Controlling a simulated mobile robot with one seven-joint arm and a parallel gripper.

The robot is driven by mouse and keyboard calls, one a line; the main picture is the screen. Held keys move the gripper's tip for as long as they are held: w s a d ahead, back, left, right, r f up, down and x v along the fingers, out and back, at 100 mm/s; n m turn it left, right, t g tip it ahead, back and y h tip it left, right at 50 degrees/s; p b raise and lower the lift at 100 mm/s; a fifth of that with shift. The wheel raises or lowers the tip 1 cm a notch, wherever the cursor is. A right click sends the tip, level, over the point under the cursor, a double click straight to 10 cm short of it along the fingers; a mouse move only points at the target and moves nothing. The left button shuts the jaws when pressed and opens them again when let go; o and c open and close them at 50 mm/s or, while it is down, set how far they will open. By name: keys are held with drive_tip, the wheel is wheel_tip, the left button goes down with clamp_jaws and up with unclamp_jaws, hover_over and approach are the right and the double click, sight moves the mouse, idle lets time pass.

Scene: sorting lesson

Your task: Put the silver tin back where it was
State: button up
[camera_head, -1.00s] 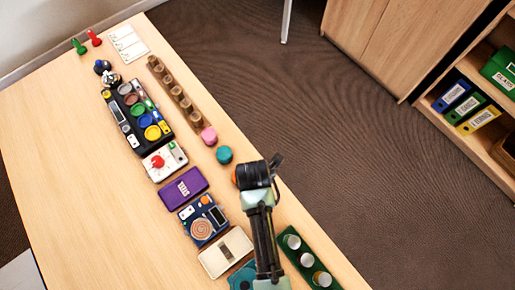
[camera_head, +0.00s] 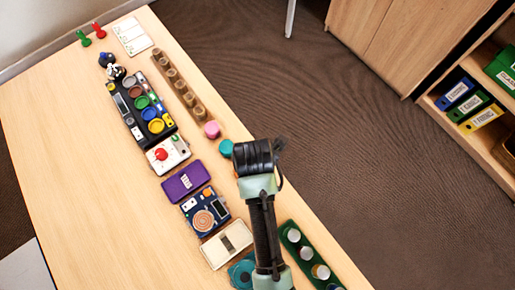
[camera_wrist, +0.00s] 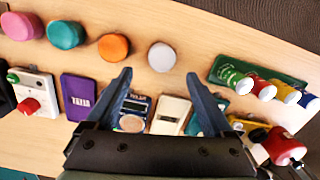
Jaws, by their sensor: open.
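A pale, silvery-white round piece (camera_wrist: 162,56) lies on the table in the wrist view; it looks like the silver tin, though its colour is washed out. My gripper (camera_wrist: 157,78) is open and empty, its two fingers spread below the piece in the picture, with the piece above the gap between them. In the head view my gripper (camera_head: 262,160) is over the table's right edge area and hides this piece. An orange round piece (camera_wrist: 113,47), a teal one (camera_wrist: 66,35) and a pink one (camera_wrist: 21,26) form a row with it.
A green holder (camera_wrist: 228,69) with several coloured cylinders stands to the right in the wrist view. A white box (camera_wrist: 171,115), a dark blue device (camera_wrist: 135,110) and a purple box (camera_wrist: 79,97) lie below the row. A wooden rack (camera_head: 180,86) stands farther along the table.

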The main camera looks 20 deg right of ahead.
drive_tip(key=w+a+r+m+t, duration=0.1)
drive_tip(key=w+r+m+t, duration=0.5)
drive_tip(key=r, duration=0.6)
drive_tip(key=w+r+m+t+h, duration=0.15)
drive_tip(key=w+r+t, duration=0.25)
drive_tip(key=w+r, duration=0.65)
drive_tip(key=w+a+r+m+t+y, duration=0.1)
drive_tip(key=w+r+m+t, duration=0.35)
drive_tip(key=r, duration=1.05)
wheel_tip(320, 180, up, 15)
drive_tip(key=a+m+t, duration=0.2)
drive_tip(key=m+t, duration=0.2)
drive_tip(key=t, duration=0.1)
drive_tip(key=s+a+r+m+t, duration=0.1)
drive_tip(key=s+r+m+t, duration=0.2)
drive_tip(key=s+r, duration=0.3)
drive_tip(key=s+a+r+m+t+y, duration=0.1)
drive_tip(key=s+r+m+t, duration=0.3)
drive_tip(key=r, duration=0.8)
drive_tip(key=shift+s+a+r+t, duration=0.15)
drive_tip(key=shift+s+a+t, duration=0.3)
drive_tip(key=shift+s, duration=0.65)
drive_tip(key=shift+c, duration=0.2)
